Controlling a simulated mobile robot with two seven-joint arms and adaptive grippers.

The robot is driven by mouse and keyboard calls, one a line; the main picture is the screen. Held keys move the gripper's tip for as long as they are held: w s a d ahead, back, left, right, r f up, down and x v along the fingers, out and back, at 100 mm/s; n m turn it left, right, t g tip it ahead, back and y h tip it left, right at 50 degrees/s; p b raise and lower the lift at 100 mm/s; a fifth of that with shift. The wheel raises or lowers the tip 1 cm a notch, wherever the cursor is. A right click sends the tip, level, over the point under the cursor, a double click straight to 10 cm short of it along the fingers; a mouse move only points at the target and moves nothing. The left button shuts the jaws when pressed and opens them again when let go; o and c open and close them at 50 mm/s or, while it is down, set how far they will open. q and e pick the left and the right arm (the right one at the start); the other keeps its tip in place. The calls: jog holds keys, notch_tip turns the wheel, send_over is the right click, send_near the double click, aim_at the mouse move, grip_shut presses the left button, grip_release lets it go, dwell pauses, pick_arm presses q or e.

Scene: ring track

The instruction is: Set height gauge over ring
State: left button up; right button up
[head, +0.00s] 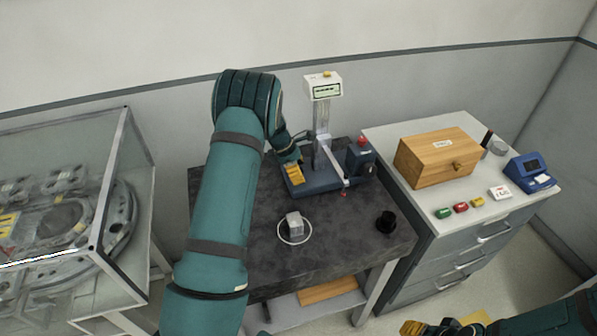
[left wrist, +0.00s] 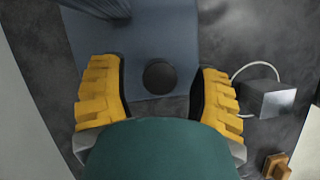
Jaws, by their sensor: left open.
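The height gauge (head: 321,132) stands upright at the back of the dark table, with a blue base (left wrist: 159,35), a grey column and a white display head. A thin white ring (head: 283,239) lies on the tabletop in front of it, with a grey metal block (head: 294,224) at it; the block (left wrist: 266,99) and part of the ring (left wrist: 236,73) also show in the left wrist view. My left gripper (head: 293,172) is open at the gauge's base, its yellow fingers (left wrist: 160,92) on either side of a black round knob. My right gripper (head: 445,327) is partly cut off at the bottom edge.
A small black cup-like part (head: 386,221) stands at the table's right. A glass-walled case (head: 127,180) is close on the left. A grey cabinet (head: 475,215) on the right carries a wooden box (head: 437,158) and a blue device (head: 528,171). The table's front is mostly clear.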

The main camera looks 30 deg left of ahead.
pick_arm(q)
jog(key=shift+o, duration=0.2)
jog(key=shift+f, duration=0.15)
grip_shut()
jog(key=s+a, duration=0.6)
jog(key=s, duration=0.1)
jog(key=s+a, duration=0.3)
jog(key=s, duration=0.1)
jog(key=shift+s+a+f, duration=0.15)
jog(key=shift+c, duration=0.2)
grip_release()
jog(key=shift+r, duration=0.2)
jog(key=shift+a+r, duration=0.1)
jog(key=shift+r, duration=0.15)
jog(key=v, duration=1.1)
